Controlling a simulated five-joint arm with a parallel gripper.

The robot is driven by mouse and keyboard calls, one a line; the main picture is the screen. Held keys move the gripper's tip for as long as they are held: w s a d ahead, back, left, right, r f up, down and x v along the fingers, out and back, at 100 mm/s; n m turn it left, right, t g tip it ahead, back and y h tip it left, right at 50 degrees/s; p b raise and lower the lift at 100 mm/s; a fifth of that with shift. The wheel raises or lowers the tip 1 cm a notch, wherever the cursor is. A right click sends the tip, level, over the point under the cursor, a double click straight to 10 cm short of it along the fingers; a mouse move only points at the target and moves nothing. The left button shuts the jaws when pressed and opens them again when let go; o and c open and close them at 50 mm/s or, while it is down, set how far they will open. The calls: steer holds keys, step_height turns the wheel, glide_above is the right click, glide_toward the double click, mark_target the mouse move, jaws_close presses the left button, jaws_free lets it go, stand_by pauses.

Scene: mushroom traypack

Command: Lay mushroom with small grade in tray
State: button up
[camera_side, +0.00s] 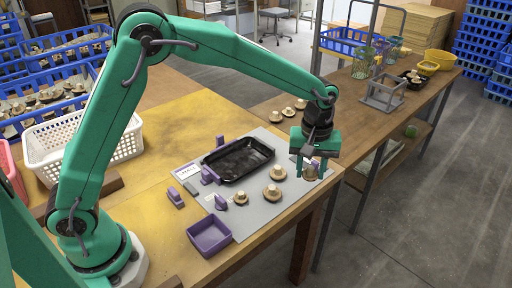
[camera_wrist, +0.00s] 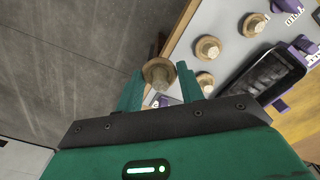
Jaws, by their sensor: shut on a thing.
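My gripper (camera_side: 311,160) is at the right end of the grey mat, shut on a brown-capped mushroom (camera_side: 311,173). In the wrist view the held mushroom (camera_wrist: 158,73) sits between the green fingertips of my gripper (camera_wrist: 158,82), its pale stem toward the camera. The side view does not clearly show whether it is clear of the mat. The black tray (camera_side: 239,163) lies to the left of my gripper and looks empty; it also shows in the wrist view (camera_wrist: 263,75). A small label card (camera_side: 188,171) lies at the tray's left end.
Other mushrooms (camera_side: 272,194) (camera_side: 278,172) (camera_side: 241,198) stand on the mat (camera_side: 260,220) between tray and front edge. Purple blocks (camera_side: 208,176) (camera_side: 221,202) stand by the tray. A purple bin (camera_side: 209,236) is at the front. More mushrooms (camera_side: 288,111) lie behind.

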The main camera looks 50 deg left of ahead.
steer(key=s+a+n, duration=0.1)
steer(key=s+a, duration=0.8)
steer(key=a, duration=0.5)
steer(key=shift+s+r, duration=0.25)
steer(key=shift+s, duration=0.1)
steer(key=shift+a, duration=0.15)
glide_above(231, 170)
step_height(231, 170, down, 7)
steer(key=shift+f, duration=2)
steer(key=shift+f, duration=0.1)
